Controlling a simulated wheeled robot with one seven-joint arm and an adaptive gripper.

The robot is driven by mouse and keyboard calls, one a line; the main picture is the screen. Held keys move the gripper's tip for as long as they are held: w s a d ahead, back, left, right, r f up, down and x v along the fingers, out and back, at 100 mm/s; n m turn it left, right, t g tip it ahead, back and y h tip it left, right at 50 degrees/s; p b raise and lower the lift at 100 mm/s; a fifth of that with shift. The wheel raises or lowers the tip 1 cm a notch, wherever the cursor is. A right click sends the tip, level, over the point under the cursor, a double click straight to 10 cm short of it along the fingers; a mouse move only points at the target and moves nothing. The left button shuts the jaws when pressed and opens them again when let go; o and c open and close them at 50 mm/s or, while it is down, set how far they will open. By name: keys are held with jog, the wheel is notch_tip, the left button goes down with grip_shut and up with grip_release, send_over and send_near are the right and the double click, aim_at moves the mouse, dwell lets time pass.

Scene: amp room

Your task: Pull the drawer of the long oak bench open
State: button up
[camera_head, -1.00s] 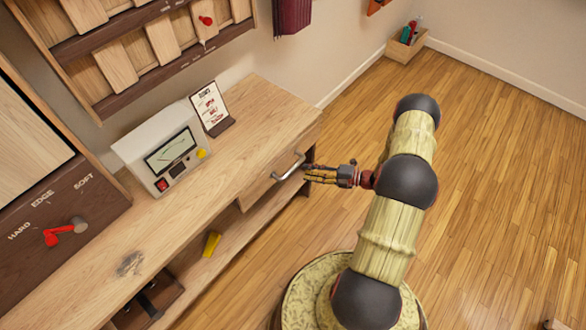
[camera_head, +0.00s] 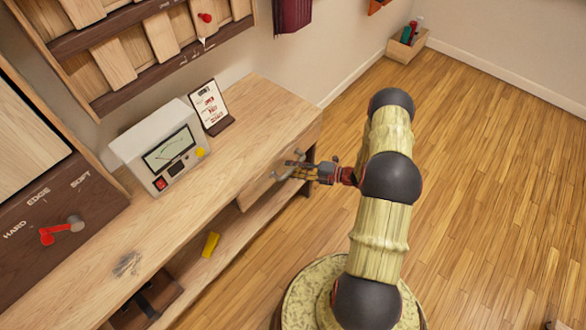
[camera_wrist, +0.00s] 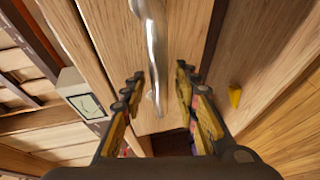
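The long oak bench (camera_head: 245,115) runs along the wall in the head view. Its drawer (camera_head: 262,190) sits under the right end of the top and looks shut. The drawer's curved metal handle (camera_head: 279,174) is partly covered by my fingers. My gripper (camera_head: 294,170) is at the handle, reaching in from the right. In the wrist view the handle (camera_wrist: 154,45) runs down between the two fingers of my open gripper (camera_wrist: 159,76), with a gap on each side. I cannot tell whether a finger touches it.
A meter box (camera_head: 158,148) and a small sign card (camera_head: 209,106) stand on the bench top. A yellow object (camera_head: 210,244) lies on the lower shelf.

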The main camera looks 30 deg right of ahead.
jog(key=c, duration=0.6)
grip_shut()
